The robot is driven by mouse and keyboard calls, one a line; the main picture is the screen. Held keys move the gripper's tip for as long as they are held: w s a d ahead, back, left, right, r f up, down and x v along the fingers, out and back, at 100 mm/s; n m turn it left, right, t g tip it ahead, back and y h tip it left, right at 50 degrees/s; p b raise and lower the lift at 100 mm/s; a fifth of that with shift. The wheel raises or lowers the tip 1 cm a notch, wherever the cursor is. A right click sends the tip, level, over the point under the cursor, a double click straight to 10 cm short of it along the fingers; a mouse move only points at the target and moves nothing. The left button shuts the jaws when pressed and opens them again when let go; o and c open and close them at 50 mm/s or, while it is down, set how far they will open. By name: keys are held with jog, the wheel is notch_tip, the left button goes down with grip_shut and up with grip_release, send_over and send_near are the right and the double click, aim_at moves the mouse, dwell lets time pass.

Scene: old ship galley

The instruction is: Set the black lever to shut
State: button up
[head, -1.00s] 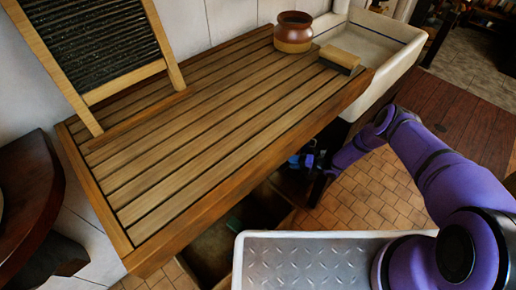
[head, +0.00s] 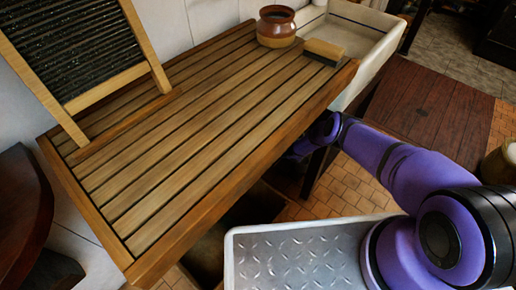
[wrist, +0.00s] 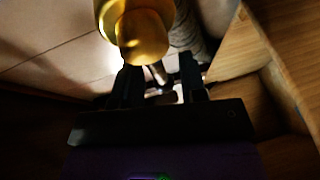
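My gripper (wrist: 160,80) shows in the wrist view with its two dark fingers apart. A short dark bar (wrist: 158,73), perhaps the black lever, shows in the gap between the fingertips. I cannot tell whether the fingers touch it, nor which way it is set. A rounded brass fitting (wrist: 142,32) is just beyond and above the fingers, left of the gap. In the head view my gripper is hidden beneath the slatted wooden drainboard (head: 190,130), and no lever shows there.
A wooden panel (wrist: 236,50) stands close on the right in the wrist view. In the head view, a brown jar (head: 277,27) and a brush (head: 324,52) stand on the drainboard beside a white sink (head: 352,35). A washboard (head: 85,55) leans at the left.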

jog(key=shift+w+a, duration=0.2)
jog(key=shift+a, duration=0.3)
grip_shut()
